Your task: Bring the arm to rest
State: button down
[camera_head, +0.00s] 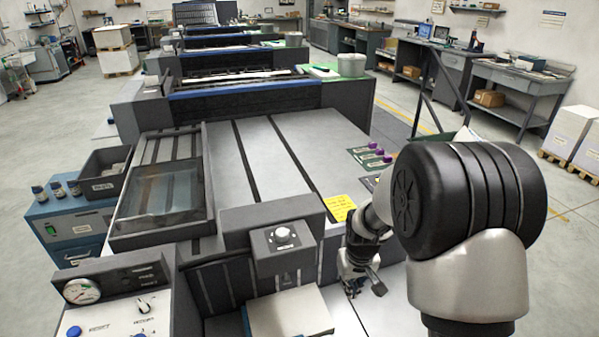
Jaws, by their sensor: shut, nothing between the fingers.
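My arm rises at the right front of the head view, with a large black joint and a pale link.
A yellow note (340,207) and purple-capped items (375,155) lie along the press's right edge, close to my arm. A control box (284,237) and gauge panel (110,295) stand in front. A blue cabinet (72,222) is left.

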jog(key=s+r+m+t, duration=0.1)
jog(key=s+r, duration=0.8)
jog(key=r, duration=0.2)
jog(key=s+r+t, duration=0.1)
jog(key=s+r, duration=0.8)
jog(key=r, duration=0.2)
jog(key=s+r+m, duration=0.1)
jog(key=s, duration=0.8)
jog(key=shift+s+d+t, duration=0.15)
jog(key=shift+d+t, duration=0.25)
jog(key=shift+d, duration=0.05)
jog(key=shift+r, duration=0.1)
